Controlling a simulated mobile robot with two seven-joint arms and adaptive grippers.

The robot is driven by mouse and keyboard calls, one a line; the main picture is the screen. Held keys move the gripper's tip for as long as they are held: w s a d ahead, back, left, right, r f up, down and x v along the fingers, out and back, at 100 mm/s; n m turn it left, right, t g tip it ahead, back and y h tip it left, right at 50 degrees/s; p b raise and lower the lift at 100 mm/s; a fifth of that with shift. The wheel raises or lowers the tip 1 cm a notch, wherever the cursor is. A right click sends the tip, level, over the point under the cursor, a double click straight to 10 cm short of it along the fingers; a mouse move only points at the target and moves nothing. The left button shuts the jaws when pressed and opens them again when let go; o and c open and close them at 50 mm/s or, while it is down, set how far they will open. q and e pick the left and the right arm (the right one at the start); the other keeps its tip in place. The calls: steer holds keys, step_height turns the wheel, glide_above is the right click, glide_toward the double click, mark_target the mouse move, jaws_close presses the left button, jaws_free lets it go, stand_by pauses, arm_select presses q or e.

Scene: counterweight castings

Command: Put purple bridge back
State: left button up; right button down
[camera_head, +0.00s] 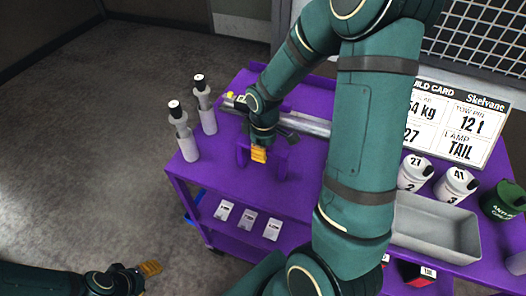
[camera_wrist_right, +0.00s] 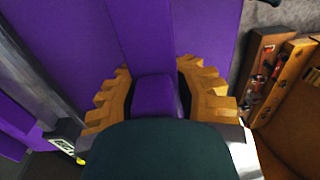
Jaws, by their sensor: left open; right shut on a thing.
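The purple bridge (camera_head: 280,160) is at the purple cart top (camera_head: 215,176), in front of a long grey metal bar (camera_head: 306,124). Its two legs point down; I cannot tell whether they touch the cart top. My right gripper (camera_head: 259,154) is shut on the bridge from above, and its arm hides part of it. In the right wrist view the orange toothed fingers sit on both sides of the bridge's purple block (camera_wrist_right: 154,96). My left gripper (camera_head: 150,268) is open and empty at the lower left, over the floor and apart from the cart.
Two grey bottles (camera_head: 184,136) stand at the cart's left edge. A grey tray (camera_head: 437,227), white cups (camera_head: 414,171) and a green container (camera_head: 504,201) are at the right. A white card board (camera_head: 455,124) stands behind. Small white cards (camera_head: 247,220) lie on the lower shelf.

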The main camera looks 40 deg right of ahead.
steer(key=c, duration=1.4)
jaws_free()
steer(key=shift+f, duration=0.1)
steer(key=o, duration=0.6)
steer(key=shift+c, duration=0.2)
steer(key=shift+r, duration=0.3)
steer(key=r, duration=0.4)
steer(key=r+p, duration=0.1)
steer(key=r, duration=0.3)
steer(key=r+p, duration=0.1)
steer(key=r, duration=0.2)
steer(key=shift+w+d+r, duration=0.1)
steer(key=shift+d+r, duration=0.15)
steer(key=shift+r, duration=0.15)
steer(key=shift+f, duration=0.1)
